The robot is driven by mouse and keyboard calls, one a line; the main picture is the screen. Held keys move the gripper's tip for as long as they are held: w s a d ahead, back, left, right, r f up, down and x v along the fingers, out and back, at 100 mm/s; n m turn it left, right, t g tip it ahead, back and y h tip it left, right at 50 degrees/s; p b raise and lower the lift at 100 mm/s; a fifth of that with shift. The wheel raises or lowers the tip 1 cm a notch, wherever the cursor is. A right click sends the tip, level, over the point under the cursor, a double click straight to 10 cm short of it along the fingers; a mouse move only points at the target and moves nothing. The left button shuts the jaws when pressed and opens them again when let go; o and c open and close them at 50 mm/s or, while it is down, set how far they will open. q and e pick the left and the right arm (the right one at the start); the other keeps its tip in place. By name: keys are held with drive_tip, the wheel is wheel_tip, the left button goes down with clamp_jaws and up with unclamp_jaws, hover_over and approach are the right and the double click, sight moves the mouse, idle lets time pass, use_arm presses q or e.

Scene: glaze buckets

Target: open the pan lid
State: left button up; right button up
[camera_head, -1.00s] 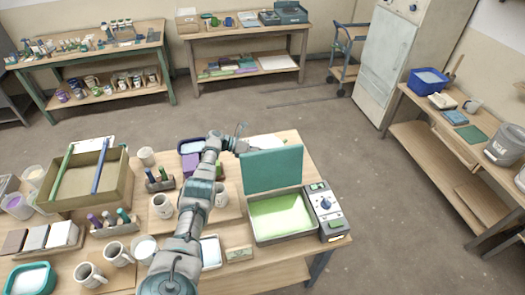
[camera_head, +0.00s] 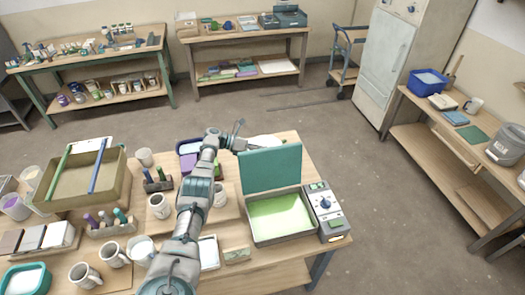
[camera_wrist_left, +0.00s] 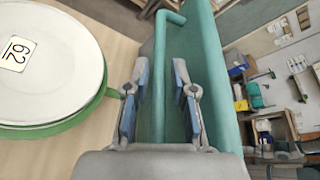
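The pan (camera_head: 283,218) stands on the near table with a light green inside. Its teal lid (camera_head: 271,169) stands raised, roughly upright, along the pan's far side. My left gripper (camera_head: 238,138) is behind the lid's upper left corner. In the left wrist view my left gripper (camera_wrist_left: 160,105) is open, its two fingers on either side of the lid's teal handle bar (camera_wrist_left: 158,75), with gaps visible. The lid's teal panel (camera_wrist_left: 213,75) is just right of the fingers. My right gripper is out of view.
A grey control box (camera_head: 325,208) adjoins the pan's right side. A white round lid labelled 62 (camera_wrist_left: 50,60) lies left of the gripper in the wrist view. Mugs (camera_head: 159,206) and a tray (camera_head: 70,195) crowd the table's left. Open floor lies beyond the table.

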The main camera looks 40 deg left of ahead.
use_arm(q)
wheel_tip(320, 180, up, 10)
drive_tip(key=shift+w+a+f, duration=0.1)
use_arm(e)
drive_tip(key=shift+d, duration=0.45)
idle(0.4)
